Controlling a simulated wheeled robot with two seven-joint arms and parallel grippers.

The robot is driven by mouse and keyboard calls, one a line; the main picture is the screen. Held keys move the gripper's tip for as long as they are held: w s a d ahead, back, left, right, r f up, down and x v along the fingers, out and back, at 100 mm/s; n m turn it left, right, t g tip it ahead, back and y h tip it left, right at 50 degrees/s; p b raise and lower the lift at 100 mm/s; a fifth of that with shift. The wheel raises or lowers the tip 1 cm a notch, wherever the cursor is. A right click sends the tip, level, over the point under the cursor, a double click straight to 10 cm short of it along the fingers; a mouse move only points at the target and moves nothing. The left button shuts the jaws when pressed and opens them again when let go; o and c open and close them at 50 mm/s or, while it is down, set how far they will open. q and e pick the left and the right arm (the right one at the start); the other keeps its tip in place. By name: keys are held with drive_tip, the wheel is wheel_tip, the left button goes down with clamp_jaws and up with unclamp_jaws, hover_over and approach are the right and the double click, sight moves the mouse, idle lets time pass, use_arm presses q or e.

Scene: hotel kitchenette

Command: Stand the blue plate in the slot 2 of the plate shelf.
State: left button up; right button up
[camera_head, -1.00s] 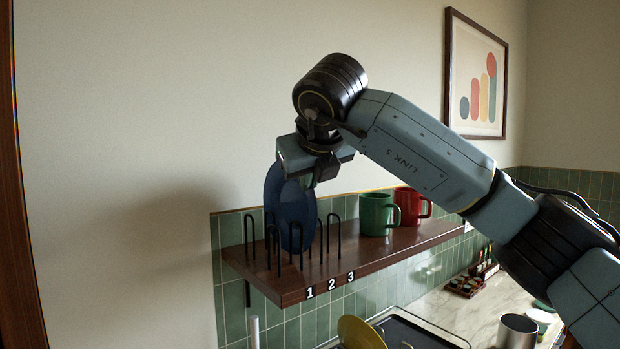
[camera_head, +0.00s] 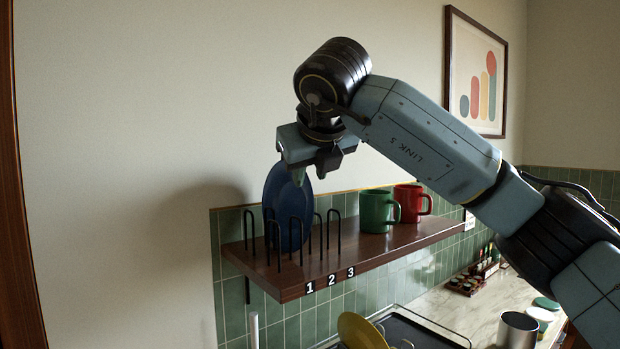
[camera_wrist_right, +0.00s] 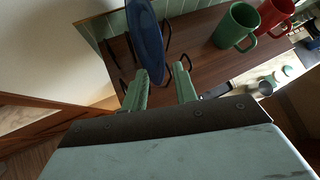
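The blue plate (camera_head: 284,205) stands nearly upright on edge among the black wire hoops of the plate shelf (camera_head: 375,250). The labels 1, 2 and 3 are on the shelf's front edge. The hoops overlap the plate, so I cannot tell surely which slot it is in. My right gripper (camera_head: 310,177) is just above and to the right of the plate's top. In the wrist view its fingers (camera_wrist_right: 168,70) are apart with nothing between them, and the plate (camera_wrist_right: 146,38) is beyond the left finger. My left gripper is out of view.
A green mug (camera_head: 376,212) and a red mug (camera_head: 409,203) stand on the shelf to the right of the hoops. Below are a yellow plate (camera_head: 358,332), a dark tray (camera_head: 425,330) and a metal cup (camera_head: 517,330). The wall is close behind the shelf.

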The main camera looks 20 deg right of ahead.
drive_tip(key=b+v, duration=0.1)
drive_tip(key=v, duration=1)
drive_tip(key=shift+s+r, duration=0.2)
drive_tip(key=shift+s, duration=0.15)
